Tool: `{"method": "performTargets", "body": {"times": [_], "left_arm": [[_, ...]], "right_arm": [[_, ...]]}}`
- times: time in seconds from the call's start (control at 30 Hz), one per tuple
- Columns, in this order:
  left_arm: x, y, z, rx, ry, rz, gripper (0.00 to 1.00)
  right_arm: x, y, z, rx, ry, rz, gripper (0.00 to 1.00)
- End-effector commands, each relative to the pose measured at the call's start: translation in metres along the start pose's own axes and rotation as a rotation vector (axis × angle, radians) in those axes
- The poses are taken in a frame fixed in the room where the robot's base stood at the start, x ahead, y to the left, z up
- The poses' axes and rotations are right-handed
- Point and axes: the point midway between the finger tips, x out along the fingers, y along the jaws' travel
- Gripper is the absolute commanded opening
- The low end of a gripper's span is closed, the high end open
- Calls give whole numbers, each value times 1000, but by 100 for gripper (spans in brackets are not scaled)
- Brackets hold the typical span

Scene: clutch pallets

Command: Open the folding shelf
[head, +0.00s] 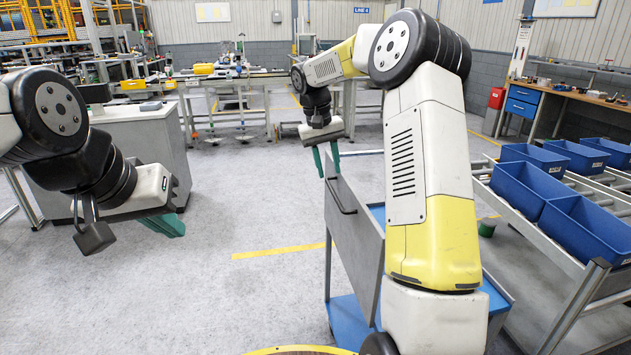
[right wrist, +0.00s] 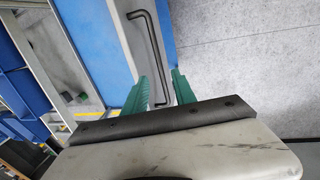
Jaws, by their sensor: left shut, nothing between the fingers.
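The folding shelf appears to be the grey panel (head: 352,235) on the near side of a blue-and-grey cart. The panel stands steeply upright, and a dark bar handle (head: 341,197) is fixed near its top. The handle also shows in the right wrist view (right wrist: 154,45). My right gripper (head: 327,165) is open, with its green fingers pointing down at the handle end of the panel. In the right wrist view the handle's near end lies between or just beyond the fingers; contact cannot be told. My left gripper (head: 168,226) is shut and empty, away from the cart.
A blue lower deck (head: 350,318) shows under the panel; my right arm hides much of the cart. A roller rack with blue bins (head: 580,225) stands at right. A grey cabinet (head: 150,140) stands at left. The floor left of the cart is clear.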

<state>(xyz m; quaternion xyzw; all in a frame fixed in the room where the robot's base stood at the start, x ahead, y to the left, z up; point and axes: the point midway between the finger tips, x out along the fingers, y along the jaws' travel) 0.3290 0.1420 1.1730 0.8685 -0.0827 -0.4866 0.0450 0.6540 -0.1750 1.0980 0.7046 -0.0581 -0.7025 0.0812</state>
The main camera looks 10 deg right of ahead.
Motion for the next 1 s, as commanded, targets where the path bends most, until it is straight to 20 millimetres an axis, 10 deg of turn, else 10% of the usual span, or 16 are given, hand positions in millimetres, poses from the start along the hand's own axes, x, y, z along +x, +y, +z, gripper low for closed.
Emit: {"method": "performTargets", "body": {"times": [0.4, 0.77, 1.0], "left_arm": [[0, 0, 0, 0, 0, 0, 0], [0, 0, 0, 0, 0, 0, 0], [0, 0, 0, 0, 0, 0, 0]], "right_arm": [[60, 0, 1, -1, -1, -1, 32], [67, 0, 1, -1, 0, -1, 32], [67, 0, 1, -1, 0, -1, 0]]}}
